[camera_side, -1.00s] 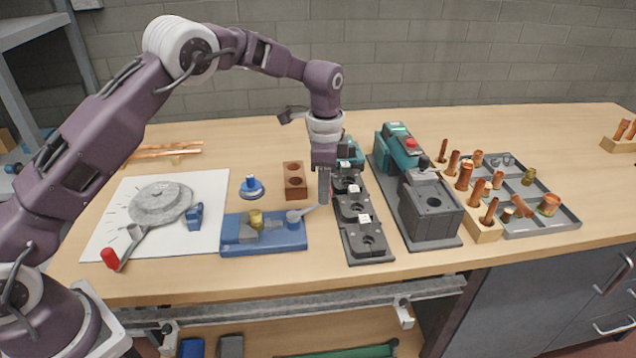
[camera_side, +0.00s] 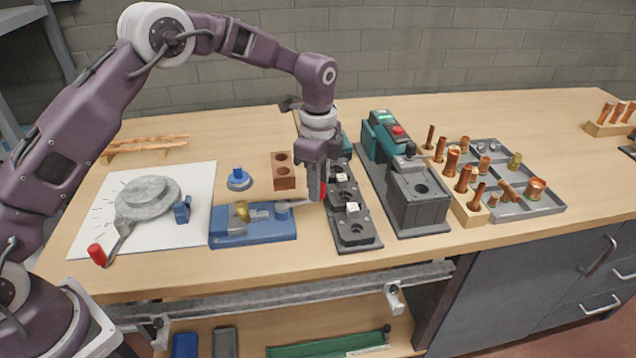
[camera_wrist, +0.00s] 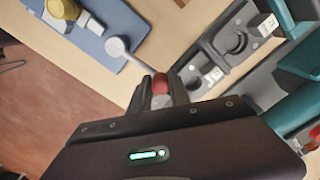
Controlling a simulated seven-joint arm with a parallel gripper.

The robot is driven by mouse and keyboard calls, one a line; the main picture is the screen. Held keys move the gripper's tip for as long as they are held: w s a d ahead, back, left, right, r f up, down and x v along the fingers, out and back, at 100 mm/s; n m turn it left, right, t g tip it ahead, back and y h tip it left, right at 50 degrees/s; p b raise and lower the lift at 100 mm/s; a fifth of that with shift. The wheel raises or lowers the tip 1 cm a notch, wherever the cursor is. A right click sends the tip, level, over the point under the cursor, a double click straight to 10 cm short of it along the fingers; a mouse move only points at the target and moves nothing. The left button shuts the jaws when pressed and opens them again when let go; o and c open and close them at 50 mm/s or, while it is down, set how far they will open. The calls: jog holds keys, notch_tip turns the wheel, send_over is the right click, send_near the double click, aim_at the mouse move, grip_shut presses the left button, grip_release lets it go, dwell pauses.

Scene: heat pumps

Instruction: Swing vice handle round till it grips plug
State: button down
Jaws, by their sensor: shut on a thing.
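The blue vice (camera_side: 252,225) lies on the bench, with a brass plug (camera_side: 242,211) standing between its grey jaws. Whether the jaw touches the plug is too small to tell. The vice handle (camera_side: 300,204) is a grey lever that points right from a round hub on the vice. It ends in a red knob, seen in the wrist view (camera_wrist: 160,84). My gripper (camera_side: 319,192) is shut on that knob, its fingers on either side. In the wrist view the plug (camera_wrist: 62,9) and the hub (camera_wrist: 116,46) show at upper left.
A dark fixture plate (camera_side: 352,228) with round sockets stands close to the right of my gripper. A brown block with holes (camera_side: 284,171) and a blue round part (camera_side: 238,179) are behind the vice. A white sheet (camera_side: 88,232) with a grey dial lies left.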

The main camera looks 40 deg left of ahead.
jog(key=shift+s+d, duration=0.4)
jog(key=shift+d, duration=0.1)
jog(key=c, duration=1.4)
grip_release()
jog(key=shift+c, duration=0.2)
jog(key=shift+o, duration=1.2)
jog(key=shift+w+a, duration=0.1)
jog(key=shift+a, duration=0.05)
